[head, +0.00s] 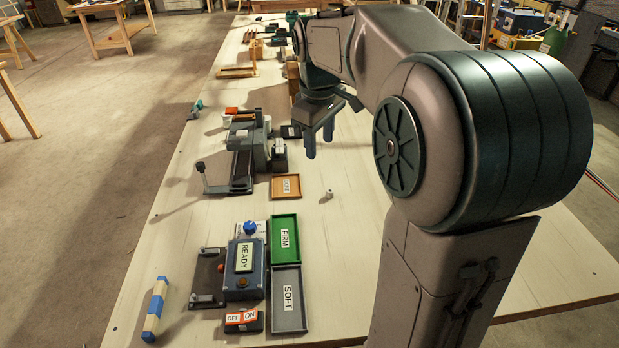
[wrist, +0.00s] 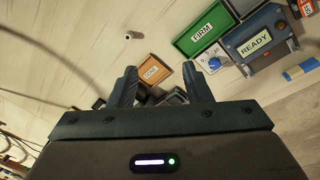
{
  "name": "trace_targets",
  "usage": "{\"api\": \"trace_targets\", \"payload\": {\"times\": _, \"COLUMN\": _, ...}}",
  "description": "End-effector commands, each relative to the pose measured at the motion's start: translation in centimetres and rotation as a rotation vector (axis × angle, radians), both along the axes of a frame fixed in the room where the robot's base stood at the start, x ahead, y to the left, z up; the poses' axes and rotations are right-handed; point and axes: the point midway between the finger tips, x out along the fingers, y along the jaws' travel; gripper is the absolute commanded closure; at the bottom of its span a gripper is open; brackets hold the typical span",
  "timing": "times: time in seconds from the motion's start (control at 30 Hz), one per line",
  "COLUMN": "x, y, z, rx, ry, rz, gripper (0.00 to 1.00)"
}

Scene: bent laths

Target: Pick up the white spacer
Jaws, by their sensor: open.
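The white spacer (head: 328,195) is a small upright cylinder on the pale bench top, right of the small orange tray. In the wrist view the spacer (wrist: 127,37) is at the upper middle, beyond the left fingertip, with a dark spot on its end. My gripper (head: 319,147) is open and points down above the bench, farther back than the spacer. In the wrist view the gap between its fingers (wrist: 159,68) is empty, and the fingers are apart from the spacer.
The orange tray (head: 286,187), green FIRM tray (head: 285,238) and grey SOFT tray (head: 289,300) line the bench. A READY box (head: 243,269) stands left of them. A vise-like device (head: 243,160) stands behind. Bench around the spacer is clear.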

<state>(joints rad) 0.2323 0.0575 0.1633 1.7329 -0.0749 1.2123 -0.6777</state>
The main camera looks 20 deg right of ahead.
Motion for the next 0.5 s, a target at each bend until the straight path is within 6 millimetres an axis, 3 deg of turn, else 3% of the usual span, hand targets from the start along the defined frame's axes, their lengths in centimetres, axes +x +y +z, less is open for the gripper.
{"api": "trace_targets", "payload": {"times": 0.03, "x": 1.9, "y": -1.0, "z": -2.5, "rx": 0.001, "ry": 0.025, "rz": 0.037, "gripper": 0.55}}
{"api": "trace_targets", "payload": {"times": 0.2, "x": 6.8, "y": -3.9, "z": -6.8, "rx": 0.012, "ry": 0.090, "rz": 0.182, "gripper": 0.55}}
{"api": "trace_targets", "payload": {"times": 0.3, "x": 8.9, "y": -5.4, "z": -8.9, "rx": 0.024, "ry": 0.116, "rz": 0.249, "gripper": 0.55}}
{"api": "trace_targets", "payload": {"times": 0.5, "x": 11.0, "y": -7.3, "z": -11.4, "rx": 0.044, "ry": 0.143, "rz": 0.329, "gripper": 0.55}}
